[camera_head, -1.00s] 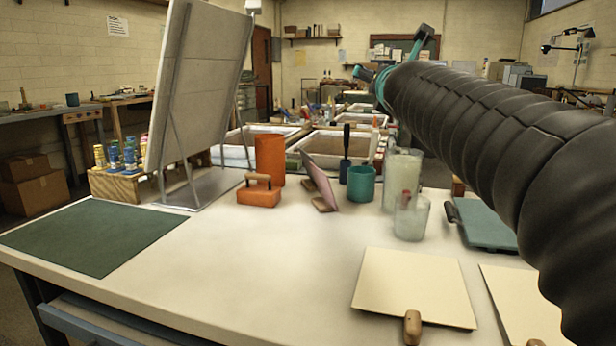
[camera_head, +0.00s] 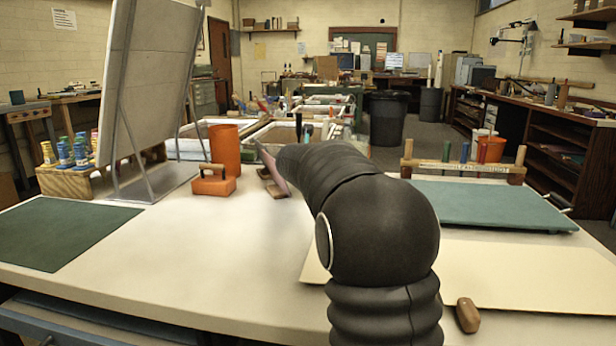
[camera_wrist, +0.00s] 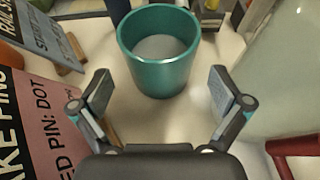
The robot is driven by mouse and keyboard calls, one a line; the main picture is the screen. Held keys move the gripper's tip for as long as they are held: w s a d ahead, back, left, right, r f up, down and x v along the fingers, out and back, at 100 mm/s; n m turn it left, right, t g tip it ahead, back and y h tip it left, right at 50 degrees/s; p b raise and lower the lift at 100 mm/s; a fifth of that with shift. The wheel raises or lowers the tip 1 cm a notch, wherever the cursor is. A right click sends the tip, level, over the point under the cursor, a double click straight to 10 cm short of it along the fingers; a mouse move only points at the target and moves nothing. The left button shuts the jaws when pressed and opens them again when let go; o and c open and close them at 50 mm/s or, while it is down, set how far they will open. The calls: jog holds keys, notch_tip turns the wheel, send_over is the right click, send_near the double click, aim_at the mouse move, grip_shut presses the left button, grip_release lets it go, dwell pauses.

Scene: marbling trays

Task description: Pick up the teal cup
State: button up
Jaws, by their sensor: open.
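The teal cup (camera_wrist: 158,72) stands upright on the white table in the wrist view, with its open top and pale grey inside facing my camera. My gripper (camera_wrist: 160,92) is open and empty. Its two fingers are spread left and right, near the cup's lower part in the picture, with the cup between and just beyond them. I cannot tell whether either finger touches it. In the head view my own arm covers the cup and my gripper.
A pink printed card (camera_wrist: 40,125) is at the left in the wrist view, and a clear glass vessel (camera_wrist: 268,70) is close on the right. A red handle (camera_wrist: 292,150) lies lower right. In the head view an orange cylinder (camera_head: 225,148) and an orange handled block (camera_head: 213,184) stand left of my arm.

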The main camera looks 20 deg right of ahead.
jog(key=x, duration=0.5)
jog(key=shift+f, duration=0.15)
jog(key=shift+a, duration=0.1)
jog(key=c, duration=1.6)
jog(key=shift+r, duration=0.3)
jog(key=shift+r+p, duration=2.45)
jog(key=shift+r, duration=2.3)
jog(key=shift+r, duration=0.1)
